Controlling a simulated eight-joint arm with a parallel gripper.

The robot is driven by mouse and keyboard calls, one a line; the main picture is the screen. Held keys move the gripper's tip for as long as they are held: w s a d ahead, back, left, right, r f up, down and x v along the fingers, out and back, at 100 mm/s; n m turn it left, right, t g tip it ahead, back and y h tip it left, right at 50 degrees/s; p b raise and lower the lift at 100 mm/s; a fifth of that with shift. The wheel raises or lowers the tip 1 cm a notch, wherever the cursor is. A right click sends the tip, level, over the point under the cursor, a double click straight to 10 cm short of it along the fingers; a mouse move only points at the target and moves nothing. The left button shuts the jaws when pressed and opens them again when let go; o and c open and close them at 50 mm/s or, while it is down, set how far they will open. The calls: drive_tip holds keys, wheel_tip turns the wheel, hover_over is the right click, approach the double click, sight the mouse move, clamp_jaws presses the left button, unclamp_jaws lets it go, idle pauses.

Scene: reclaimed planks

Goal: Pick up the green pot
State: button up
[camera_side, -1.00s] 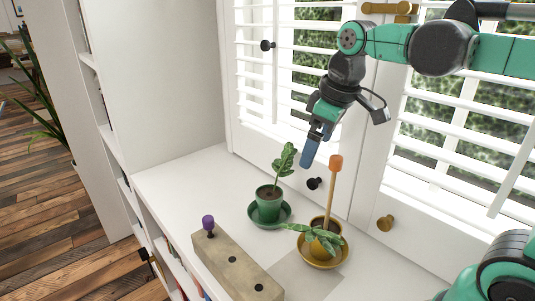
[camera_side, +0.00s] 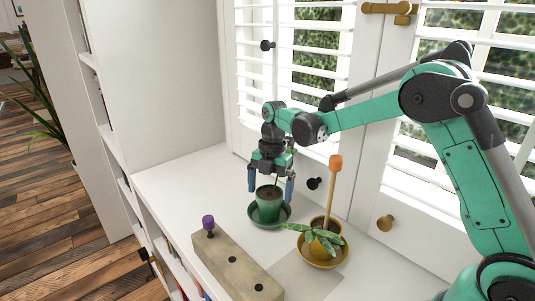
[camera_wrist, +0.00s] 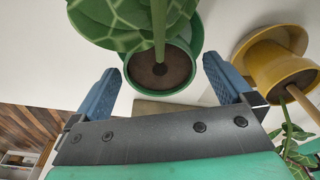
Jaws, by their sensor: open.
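The green pot (camera_side: 268,205) stands upright in its green saucer (camera_side: 284,217) on the white surface and holds soil and a leafy plant. In the wrist view the pot (camera_wrist: 183,83) is at the top middle, with large veined leaves (camera_wrist: 118,20) over its upper part. My gripper (camera_side: 270,188) is open above the pot, with one blue finger to each side of its rim. In the wrist view my gripper's fingers (camera_wrist: 161,86) flank the lower side of the pot with gaps on both sides, not touching it.
A yellow pot (camera_side: 322,230) in a yellow saucer (camera_side: 322,262), with a plant and an orange-topped stick (camera_side: 334,178), stands close to the right. A wooden block (camera_side: 228,255) with holes and a purple-topped peg (camera_side: 208,224) lies in front. Shuttered windows stand behind.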

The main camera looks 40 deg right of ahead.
drive_tip(key=shift+a+f, duration=0.1)
drive_tip(key=shift+f, duration=0.85)
drive_tip(key=c, duration=1.5)
drive_tip(key=shift+o, duration=0.2)
drive_tip(key=shift+r, duration=0.15)
wheel_tip(320, 180, up, 23)
drive_tip(key=shift+m, duration=0.3)
